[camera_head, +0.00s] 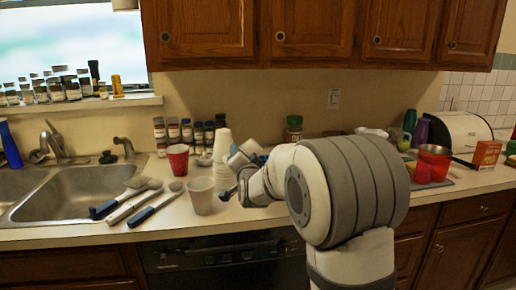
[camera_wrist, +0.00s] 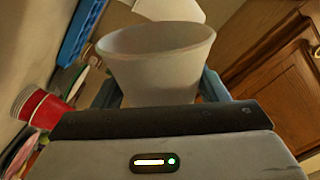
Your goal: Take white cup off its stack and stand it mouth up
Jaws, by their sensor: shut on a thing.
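A white cup (camera_wrist: 155,75) fills the middle of the wrist view, between the blue fingers of my gripper (camera_wrist: 160,95). My gripper is shut on it. In the camera_head view my gripper (camera_head: 252,160) is beside the tall stack of white cups (camera_head: 222,145), and the held cup (camera_head: 237,160) shows partly there, tilted. My arm hides part of this area. Another white rounded shape (camera_wrist: 170,9) shows behind the held cup in the wrist view. I cannot tell whether the held cup touches the stack.
A pale cup (camera_head: 201,196) stands near the counter's front edge, with a red cup (camera_head: 178,160) behind it. Blue-handled utensils (camera_head: 130,203) lie by the sink (camera_head: 75,192). Spice jars (camera_head: 187,133) stand along the wall. My arm covers the middle counter.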

